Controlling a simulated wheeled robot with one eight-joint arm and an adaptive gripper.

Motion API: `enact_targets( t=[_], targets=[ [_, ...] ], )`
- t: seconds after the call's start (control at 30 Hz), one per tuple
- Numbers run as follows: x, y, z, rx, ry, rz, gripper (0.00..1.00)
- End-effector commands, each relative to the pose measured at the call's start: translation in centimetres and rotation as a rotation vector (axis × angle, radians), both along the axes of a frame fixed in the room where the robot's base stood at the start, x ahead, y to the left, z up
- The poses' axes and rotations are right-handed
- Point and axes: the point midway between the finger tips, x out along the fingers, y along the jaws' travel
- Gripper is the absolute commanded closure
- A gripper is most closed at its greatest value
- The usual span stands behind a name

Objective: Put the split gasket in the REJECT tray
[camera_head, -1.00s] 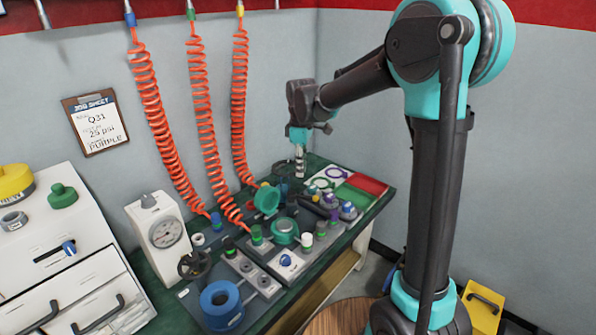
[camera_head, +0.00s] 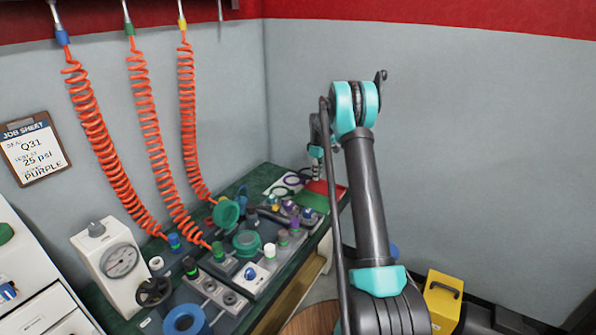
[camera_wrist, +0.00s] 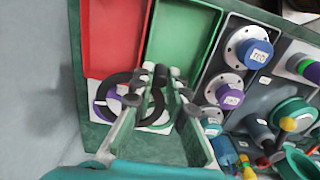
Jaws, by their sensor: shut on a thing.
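My gripper (camera_wrist: 160,76) is shut on a black ring-shaped gasket (camera_wrist: 103,90) in the wrist view. The fingers cover part of the ring, and I cannot make out a split in it. The gasket overlaps a white card with a purple ring (camera_wrist: 98,106) and the near ends of the trays. The red tray (camera_wrist: 112,40) is at upper left and looks empty; it also shows in the head view (camera_head: 326,188). In the head view my gripper (camera_head: 316,174) is at the back of the bench beside the red tray, partly hidden by my arm.
A green tray (camera_wrist: 184,42) adjoins the red one. Blue (camera_wrist: 255,54) and purple (camera_wrist: 229,95) round fittings stand to its right. Grey walls border the bench's back.

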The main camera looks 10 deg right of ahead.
Motion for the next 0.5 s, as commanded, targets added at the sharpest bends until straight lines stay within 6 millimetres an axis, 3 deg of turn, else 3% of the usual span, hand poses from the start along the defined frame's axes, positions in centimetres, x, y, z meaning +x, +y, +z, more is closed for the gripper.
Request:
enact_targets(
  t=[0.03,0.2,0.5],
  targets=[
    [0.7,-1.6,-1.1,0.000,0.000,-0.019,1.00],
    [1.8,-5.0,-3.5,0.000,0.000,-0.057,1.00],
    [2.3,-6.4,-4.7,0.000,0.000,-0.072,1.00]
  ],
)
